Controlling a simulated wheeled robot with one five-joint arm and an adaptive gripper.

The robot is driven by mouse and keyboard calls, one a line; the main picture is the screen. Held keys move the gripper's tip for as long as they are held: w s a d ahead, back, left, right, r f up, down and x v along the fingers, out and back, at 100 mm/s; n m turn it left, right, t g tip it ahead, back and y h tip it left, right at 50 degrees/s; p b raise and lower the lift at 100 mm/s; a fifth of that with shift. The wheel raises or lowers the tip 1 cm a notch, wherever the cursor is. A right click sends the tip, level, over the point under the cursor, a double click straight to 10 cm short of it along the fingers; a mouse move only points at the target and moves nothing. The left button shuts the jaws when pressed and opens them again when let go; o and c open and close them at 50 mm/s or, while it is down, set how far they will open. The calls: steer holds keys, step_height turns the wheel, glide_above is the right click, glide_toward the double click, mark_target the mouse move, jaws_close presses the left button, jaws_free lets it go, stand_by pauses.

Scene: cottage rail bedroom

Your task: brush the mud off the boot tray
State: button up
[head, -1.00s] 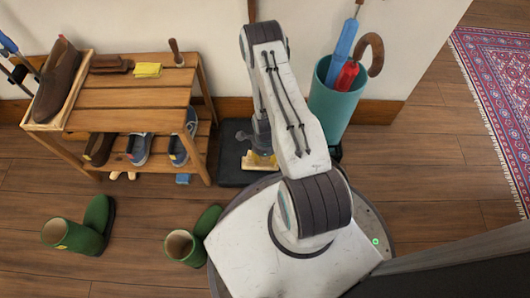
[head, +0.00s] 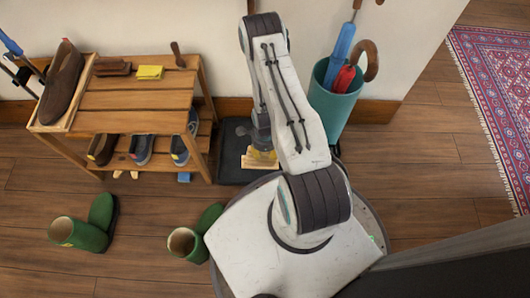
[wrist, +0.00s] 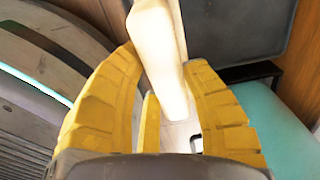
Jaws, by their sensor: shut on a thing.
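The boot tray (head: 229,172) is a dark, flat tray on the floor between the wooden bench and the umbrella stand. Its dark surface also shows in the wrist view (wrist: 240,35). My gripper (head: 262,155) hangs over the right part of the tray. Its yellow fingers (wrist: 160,95) are shut on a pale wooden brush (wrist: 157,50). The brush also shows below the fingers in the head view (head: 259,164); I cannot tell whether it touches the tray. A dark patch (head: 243,131) on the tray's far part may be mud. My arm hides the tray's right side.
The bench (head: 135,101) with shoes stands left of the tray. A teal umbrella stand (head: 331,106) is close on the right. Open floor lies right of my base.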

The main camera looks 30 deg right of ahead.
steer(key=shift+r+p, duration=0.45)
steer(key=shift+r, duration=0.5)
steer(key=shift+w+r, duration=0.1)
steer(key=shift+r+p, duration=1)
steer(key=shift+r, duration=0.35)
